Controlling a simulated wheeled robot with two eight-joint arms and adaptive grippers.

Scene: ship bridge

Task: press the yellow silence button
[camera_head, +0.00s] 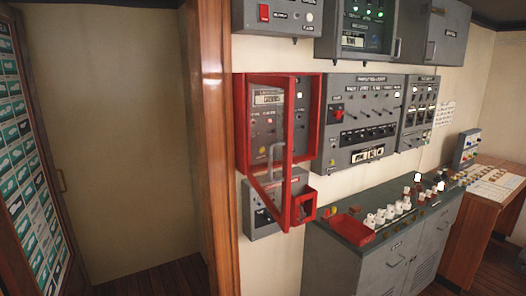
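I cannot pick out the yellow silence button for certain. A red wall cabinet (309,110) holds a panel with a small display and several tiny buttons, too small to tell their colours surely. Its red-framed door (289,165) with a see-through pane and a grey handle (269,162) stands swung out from the wall, in front of part of the panel. Neither of my grippers is in view.
Grey switch panels (358,115) hang right of the cabinet, with more boxes above. Below stands a grey console (390,255) bearing white and dark knobs and a red tray (352,228). A wooden post (212,150) stands left. A wooden desk (485,215) is at right.

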